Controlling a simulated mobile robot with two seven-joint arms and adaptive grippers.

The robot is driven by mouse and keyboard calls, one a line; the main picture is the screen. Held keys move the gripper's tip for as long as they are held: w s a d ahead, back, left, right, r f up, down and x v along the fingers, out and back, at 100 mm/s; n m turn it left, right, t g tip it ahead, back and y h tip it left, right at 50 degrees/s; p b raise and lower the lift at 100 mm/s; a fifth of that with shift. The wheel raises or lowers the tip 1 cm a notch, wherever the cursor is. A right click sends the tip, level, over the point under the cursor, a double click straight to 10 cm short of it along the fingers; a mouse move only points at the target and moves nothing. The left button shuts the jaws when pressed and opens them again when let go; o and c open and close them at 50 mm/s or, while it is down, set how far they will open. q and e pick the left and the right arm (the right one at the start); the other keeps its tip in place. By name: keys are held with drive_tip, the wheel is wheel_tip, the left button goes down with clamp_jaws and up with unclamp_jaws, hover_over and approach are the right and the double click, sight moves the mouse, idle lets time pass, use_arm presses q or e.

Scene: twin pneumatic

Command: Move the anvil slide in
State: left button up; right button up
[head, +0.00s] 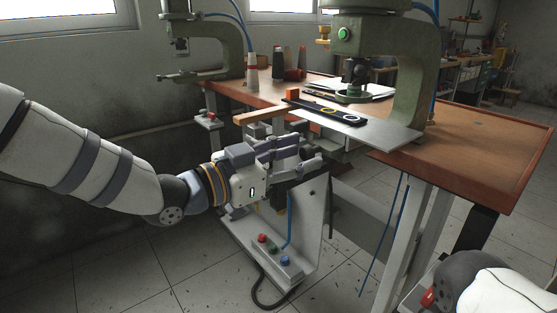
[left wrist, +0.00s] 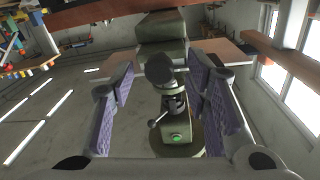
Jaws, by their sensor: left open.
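The likely anvil slide is a black bar (head: 325,111) with a yellow ring and a pale ring on it, lying across the plate below the right-hand green press (head: 415,85). An orange block (head: 291,94) is at its left end. My left gripper (head: 298,152) is open and empty, in front of and below the bar, apart from it. In the left wrist view its two purple-padded fingers (left wrist: 160,75) stand wide apart, with a green press and its green button (left wrist: 176,138) beyond. I cannot make out the slide there. My right gripper is out of view.
A brown bench (head: 470,135) carries the press. A second green press (head: 228,45) stands at the back left, with thread cones (head: 278,62) near it. A grey control stand with coloured buttons (head: 262,239) is just below my left gripper. Blue hoses hang around the bench.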

use_arm(q)
drive_tip(key=v, duration=0.9)
drive_tip(key=s+a+f+n+g+y+p, duration=0.1)
drive_tip(key=s+a+f+n+g+y, duration=0.15)
drive_tip(key=s+f, duration=0.5)
drive_tip(key=s+a+f+n+g+y+p, duration=0.1)
drive_tip(key=s+a+f+n+y, duration=0.2)
drive_tip(key=f, duration=0.8)
drive_tip(key=s+a+f+n+g+y+p, duration=0.1)
drive_tip(key=s+a+f+n+y, duration=0.2)
drive_tip(key=s+f, duration=0.45)
drive_tip(key=s+a+f+n+g+y+p, duration=0.1)
drive_tip(key=s+a+f+g+y, duration=0.1)
drive_tip(key=s, duration=0.7)
drive_tip(key=s+a+f+n+g+y, duration=0.2)
drive_tip(key=s+a, duration=0.3)
drive_tip(key=s, duration=0.4)
drive_tip(key=s+a+f+n+g+y+p, duration=0.1)
drive_tip(key=s+a+f+n+g+y, duration=0.1)
drive_tip(key=s, duration=0.7)
drive_tip(key=shift+a+f+g+p, duration=0.3)
drive_tip(key=shift+a+f+g, duration=0.15)
drive_tip(key=shift+a+g, duration=0.55)
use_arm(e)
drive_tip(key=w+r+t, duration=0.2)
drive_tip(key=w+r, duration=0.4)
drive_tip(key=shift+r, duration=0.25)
use_arm(q)
drive_tip(key=shift+a+y, duration=0.1)
drive_tip(key=shift+y, duration=0.15)
